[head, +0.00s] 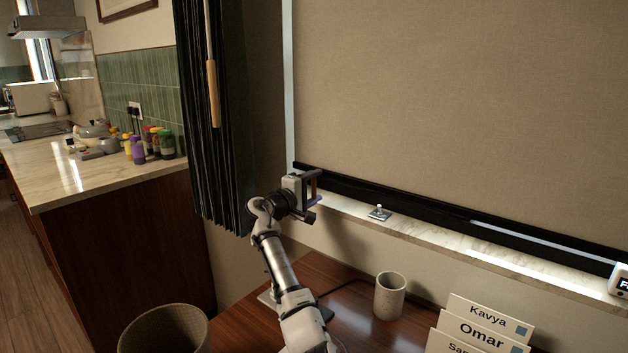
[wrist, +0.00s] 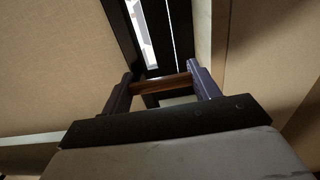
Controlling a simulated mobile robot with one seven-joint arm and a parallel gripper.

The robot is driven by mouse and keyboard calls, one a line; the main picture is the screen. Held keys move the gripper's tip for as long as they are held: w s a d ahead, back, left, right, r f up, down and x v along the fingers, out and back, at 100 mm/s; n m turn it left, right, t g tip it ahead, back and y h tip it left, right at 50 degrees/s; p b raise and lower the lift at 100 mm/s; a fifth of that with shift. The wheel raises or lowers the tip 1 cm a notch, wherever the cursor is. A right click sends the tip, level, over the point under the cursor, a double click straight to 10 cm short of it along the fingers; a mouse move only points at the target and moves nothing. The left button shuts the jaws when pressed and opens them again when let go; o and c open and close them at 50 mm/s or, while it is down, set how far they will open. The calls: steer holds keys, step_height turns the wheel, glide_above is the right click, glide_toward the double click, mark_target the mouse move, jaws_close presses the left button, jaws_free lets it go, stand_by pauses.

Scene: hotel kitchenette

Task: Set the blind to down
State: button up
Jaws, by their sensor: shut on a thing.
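The blind (head: 460,90) is a broad beige sheet that covers nearly all of the window in the head view. Its lower edge is close to the black frame strip (head: 400,202) above the sill, and a thin bright gap shows toward the right. My gripper (head: 314,184) is at the blind's lower left corner, just above the sill. In the wrist view my gripper (wrist: 161,84) has its two fingers at the ends of a short reddish-brown bar (wrist: 162,85), shut on it. How the bar joins the blind is hidden.
A dark curtain (head: 215,150) with a wooden wand (head: 212,95) hangs left of my gripper. A small metal fitting (head: 379,212) is on the pale sill (head: 440,236).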

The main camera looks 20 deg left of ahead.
mark_target(324, 114)
steer(key=shift+f, duration=0.35)
steer(key=o, duration=1.4)
steer(key=shift+r, duration=0.1)
step_height(324, 114, up, 20)
steer(key=shift+r, duration=0.1)
